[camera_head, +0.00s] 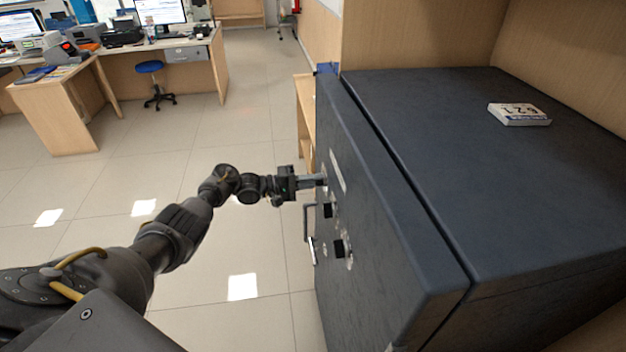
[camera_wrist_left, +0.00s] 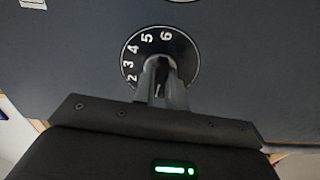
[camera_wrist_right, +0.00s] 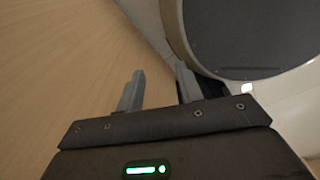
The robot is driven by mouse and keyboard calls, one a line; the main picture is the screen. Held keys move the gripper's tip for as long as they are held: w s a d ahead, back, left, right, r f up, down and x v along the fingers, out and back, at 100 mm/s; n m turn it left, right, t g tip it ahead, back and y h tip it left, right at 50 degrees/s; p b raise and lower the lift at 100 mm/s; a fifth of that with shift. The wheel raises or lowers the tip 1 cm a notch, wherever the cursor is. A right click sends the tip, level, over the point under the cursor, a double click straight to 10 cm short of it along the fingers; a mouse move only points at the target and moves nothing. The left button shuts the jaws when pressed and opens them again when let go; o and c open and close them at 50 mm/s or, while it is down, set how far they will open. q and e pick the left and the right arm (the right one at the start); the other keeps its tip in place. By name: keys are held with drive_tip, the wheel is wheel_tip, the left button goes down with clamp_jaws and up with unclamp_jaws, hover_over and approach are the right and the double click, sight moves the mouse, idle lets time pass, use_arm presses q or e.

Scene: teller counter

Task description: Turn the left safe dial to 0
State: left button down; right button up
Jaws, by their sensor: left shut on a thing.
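The left safe dial (camera_wrist_left: 145,52) is a round black disc with white numbers on the dark safe front. The numbers 2, 3, 4, 5 and 6 show on it in the left wrist view; the rest of its face is covered by my fingers. My left gripper (camera_wrist_left: 163,72) is shut on the dial's central knob. In the head view my left gripper (camera_head: 318,181) reaches the far part of the safe door, and the dial is mostly hidden there. My right gripper (camera_wrist_right: 160,75) is open and empty beside a wooden surface.
The dark safe (camera_head: 500,180) stands in a wooden recess. Two other black knobs (camera_head: 328,210) (camera_head: 341,249) and a handle (camera_head: 309,222) stick out from its door. The tiled floor (camera_head: 215,280) before the safe is clear.

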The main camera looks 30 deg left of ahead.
use_arm(q)
drive_tip(key=shift+f+n, duration=0.1)
drive_tip(key=shift+n, duration=0.4)
drive_tip(key=c, duration=1.4)
unclamp_jaws()
drive_tip(key=shift+c, duration=0.2)
drive_tip(key=b+v, duration=0.1)
drive_tip(key=v, duration=1)
drive_tip(key=shift+b, duration=0.3)
